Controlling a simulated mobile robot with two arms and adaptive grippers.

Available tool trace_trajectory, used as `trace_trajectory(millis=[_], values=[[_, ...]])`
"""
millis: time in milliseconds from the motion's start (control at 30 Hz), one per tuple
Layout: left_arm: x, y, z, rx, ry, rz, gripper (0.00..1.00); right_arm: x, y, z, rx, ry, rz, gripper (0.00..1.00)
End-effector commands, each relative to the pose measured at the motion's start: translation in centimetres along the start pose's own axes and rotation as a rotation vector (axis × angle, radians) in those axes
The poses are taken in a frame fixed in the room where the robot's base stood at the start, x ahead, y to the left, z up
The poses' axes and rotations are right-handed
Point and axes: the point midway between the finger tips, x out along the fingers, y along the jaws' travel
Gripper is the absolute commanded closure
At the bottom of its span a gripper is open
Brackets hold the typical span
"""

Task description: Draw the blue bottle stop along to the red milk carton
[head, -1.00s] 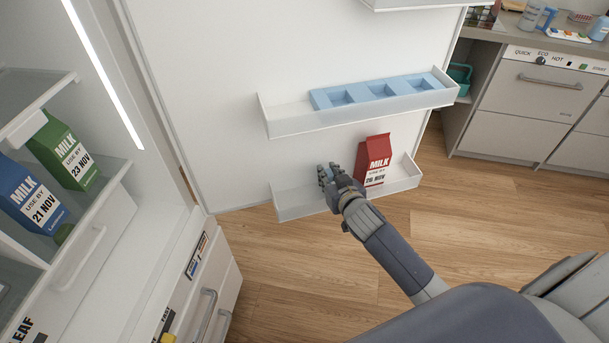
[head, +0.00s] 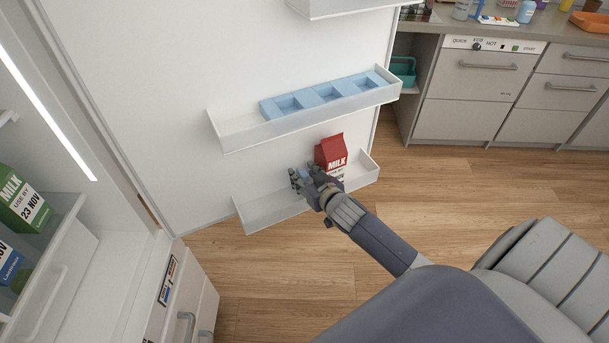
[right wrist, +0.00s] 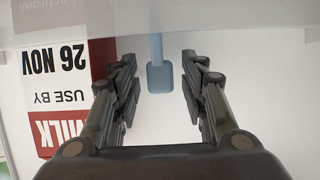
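The red milk carton (head: 331,150) stands upright in the lowest door tray (head: 268,208). In the right wrist view its label (right wrist: 67,85) appears upside down, left of the fingers. The blue bottle stop (head: 305,174) is in the same tray, left of the carton in the head view. In the right wrist view the bottle stop (right wrist: 160,78) is a small blue paddle on a thin stem. My right gripper (head: 301,181) is open around it; in the right wrist view its fingers (right wrist: 159,88) are on either side, with gaps. My left gripper is out of view.
A tray (head: 222,130) with a blue compartmented insert (head: 325,96) hangs above, and another tray (head: 345,5) is higher. Milk cartons (head: 24,200) stand on the fridge shelf at left. A drawer counter (head: 480,80) is at the back right.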

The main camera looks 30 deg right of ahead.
Motion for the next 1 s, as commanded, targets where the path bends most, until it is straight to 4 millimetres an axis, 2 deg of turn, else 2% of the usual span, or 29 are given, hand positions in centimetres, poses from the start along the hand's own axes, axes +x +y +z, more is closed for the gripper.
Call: trace_trajectory(millis=[167, 333, 800, 1000], values=[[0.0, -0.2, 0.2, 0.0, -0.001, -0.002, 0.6, -0.1, -0.1, 0.0, 0.0, 0.0, -0.001, 0.6], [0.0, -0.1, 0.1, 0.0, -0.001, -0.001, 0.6, -1.3, -0.1, 0.1, 0.001, 0.0, -0.002, 0.6], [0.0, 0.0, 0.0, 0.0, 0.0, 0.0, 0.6, -9.7, 0.0, 0.1, 0.0, -0.002, -0.001, 0.6], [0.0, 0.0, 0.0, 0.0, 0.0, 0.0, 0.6, -11.6, 0.0, 0.1, 0.0, -0.001, 0.0, 0.6]])
